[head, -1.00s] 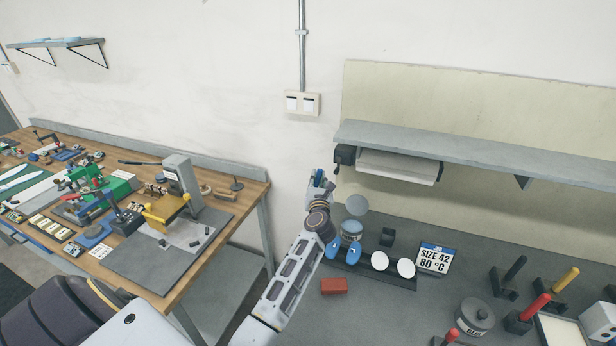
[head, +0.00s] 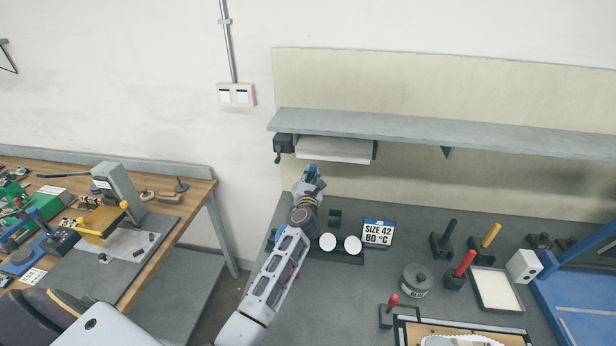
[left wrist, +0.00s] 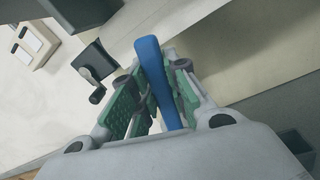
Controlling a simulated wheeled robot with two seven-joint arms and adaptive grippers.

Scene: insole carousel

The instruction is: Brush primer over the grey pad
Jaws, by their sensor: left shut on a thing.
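My left gripper (head: 313,184) is raised over the back of the grey bench, in front of the paper roll. In the left wrist view its green-padded fingers (left wrist: 152,98) are shut on a slim blue handle (left wrist: 158,82). The far end of the handle is hidden behind the gripper, so I cannot see any bristles or primer on it. The blue piece also shows small at the gripper in the head view (head: 311,171). I cannot pick out the grey pad with certainty. My right gripper is not in view.
Two white discs (head: 340,244) stand by my left forearm, beside a "SIZE 42 80 °C" sign (head: 378,233). A glue pot (head: 416,281), upright coloured handles, a white-bottomed tray (head: 496,290) and a blue frame (head: 580,300) lie right. A shelf (head: 430,129) overhangs the back.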

